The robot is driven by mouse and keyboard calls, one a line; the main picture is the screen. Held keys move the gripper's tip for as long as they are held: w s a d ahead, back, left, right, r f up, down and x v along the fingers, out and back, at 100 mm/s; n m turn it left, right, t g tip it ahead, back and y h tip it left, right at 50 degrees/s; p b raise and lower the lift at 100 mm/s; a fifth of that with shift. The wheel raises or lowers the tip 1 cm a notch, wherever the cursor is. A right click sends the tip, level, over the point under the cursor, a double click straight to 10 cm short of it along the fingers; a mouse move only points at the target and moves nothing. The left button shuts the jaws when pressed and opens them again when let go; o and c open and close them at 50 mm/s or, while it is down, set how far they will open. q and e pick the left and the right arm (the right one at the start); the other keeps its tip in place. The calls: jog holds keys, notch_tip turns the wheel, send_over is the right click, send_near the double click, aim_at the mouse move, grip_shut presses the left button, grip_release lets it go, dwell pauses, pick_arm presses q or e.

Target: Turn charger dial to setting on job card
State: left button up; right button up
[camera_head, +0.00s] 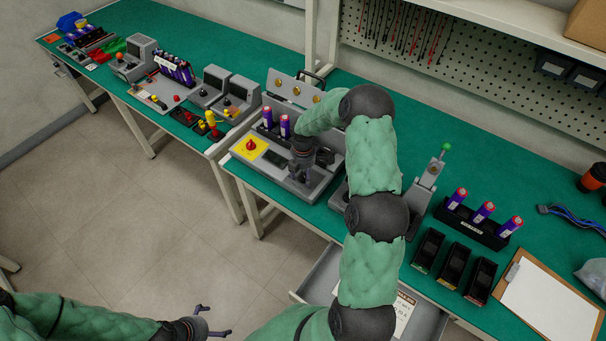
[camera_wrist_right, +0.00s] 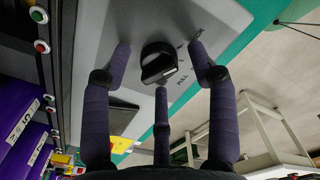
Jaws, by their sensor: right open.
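The charger (camera_head: 300,188) is a grey box on the green bench, with purple cells, a yellow panel with a red button, and a dark screen. Its black dial (camera_wrist_right: 158,62) shows in the right wrist view, on the grey face with small printed labels around it. My right gripper (camera_head: 300,172) points down over the charger. In the right wrist view its fingers (camera_wrist_right: 159,55) are spread around the dial, open; I cannot tell whether they touch it. My left gripper (camera_head: 208,321) is open and empty, low over the floor. A printed card (camera_head: 404,313) lies in the open drawer; its writing is unreadable.
Right of my right arm stand a small press with a green knob (camera_head: 446,147), a black rack of purple cells (camera_head: 470,226), several black bins (camera_head: 453,264) and a clipboard (camera_head: 548,302). The drawer (camera_head: 320,280) juts out from the bench front. Other equipment fills the left bench.

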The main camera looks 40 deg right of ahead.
jog(key=c, duration=1.1)
jog(key=shift+c, duration=0.2)
jog(key=m+b, duration=0.1)
jog(key=m, duration=0.5)
jog(key=shift+f+m, duration=0.1)
jog(key=shift+m, duration=0.2)
jog(key=m+b, duration=0.1)
jog(key=m, duration=0.4)
jog(key=shift+m, duration=0.3)
jog(key=m+b, duration=0.1)
jog(key=m, duration=0.5)
jog(key=m+b, duration=0.1)
jog(key=m, duration=0.4)
jog(key=shift+w+d+m, duration=0.1)
jog(key=shift+m, duration=0.2)
